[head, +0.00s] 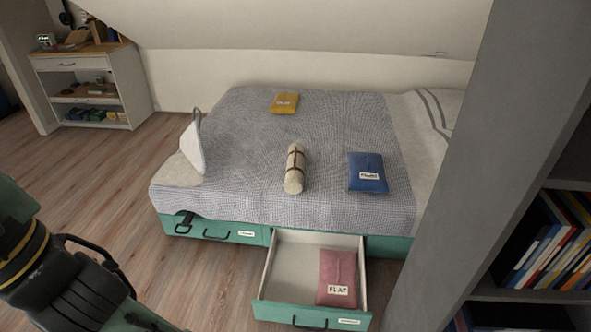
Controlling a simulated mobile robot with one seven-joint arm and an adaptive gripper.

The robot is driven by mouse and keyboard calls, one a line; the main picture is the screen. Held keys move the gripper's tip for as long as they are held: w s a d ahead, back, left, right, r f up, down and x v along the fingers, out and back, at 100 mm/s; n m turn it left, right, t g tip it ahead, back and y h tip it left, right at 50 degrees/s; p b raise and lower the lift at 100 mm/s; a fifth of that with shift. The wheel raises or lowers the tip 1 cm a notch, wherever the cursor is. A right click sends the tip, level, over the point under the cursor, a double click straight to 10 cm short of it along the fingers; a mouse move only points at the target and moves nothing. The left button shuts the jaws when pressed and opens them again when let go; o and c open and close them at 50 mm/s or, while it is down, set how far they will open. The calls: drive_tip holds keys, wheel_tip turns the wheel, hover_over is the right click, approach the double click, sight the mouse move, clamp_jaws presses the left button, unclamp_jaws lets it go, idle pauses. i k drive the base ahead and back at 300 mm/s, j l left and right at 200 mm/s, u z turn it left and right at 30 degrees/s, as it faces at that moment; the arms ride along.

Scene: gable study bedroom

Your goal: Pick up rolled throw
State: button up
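The rolled throw (294,170) is a cream roll with dark straps. It lies on the grey patterned bed cover, near the middle of the bed (240,140), with one end towards me. Nothing touches it. My arm shows at the lower left, in front of the floor and well apart from the throw. The gripper fingertips cannot be made out in this view.
A blue pouch (368,175) lies right of the throw, a yellow pouch (284,103) behind it. An open drawer (284,285) holding a pink pouch (337,275) juts out below the bed. A grey post (468,150) stands at right. Floor (110,185) at left is clear.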

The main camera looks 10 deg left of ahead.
sight(294, 175)
drive_tip(key=i+j+z, duration=0.25)
drive_tip(key=i+j, duration=0.25)
drive_tip(key=i, duration=0.2)
drive_tip(key=i+j+z, duration=0.3)
drive_tip(key=i+j, duration=0.3)
